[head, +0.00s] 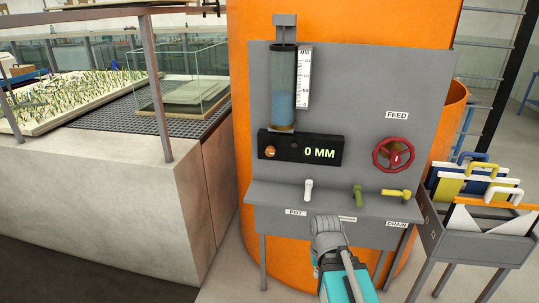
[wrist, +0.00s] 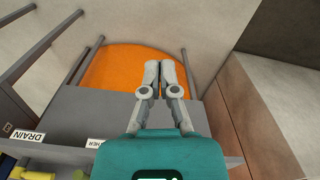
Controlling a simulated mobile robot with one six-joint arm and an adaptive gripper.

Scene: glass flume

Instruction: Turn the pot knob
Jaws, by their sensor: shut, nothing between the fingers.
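A grey panel (head: 366,90) with a sloping shelf stands in front of an orange tank. A small white upright handle (head: 308,190) stands on the shelf above the POT label (head: 296,212). A round copper-coloured knob (head: 270,152) sits on the black display (head: 291,153), which reads 0 MM. My gripper (wrist: 160,68) is shut and empty in the wrist view, its two fingers side by side over the shelf edge. In the head view my arm is low, in front of the shelf, and the fingertips cannot be made out. It partly covers a middle label.
An olive handle (head: 357,195) and a yellow handle (head: 396,194) stand right of the white one, the yellow one by the DRAIN label (head: 397,224). A red handwheel (head: 393,155) is above. A rack (head: 466,235) stands right; a concrete flume wall (head: 110,200) is left.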

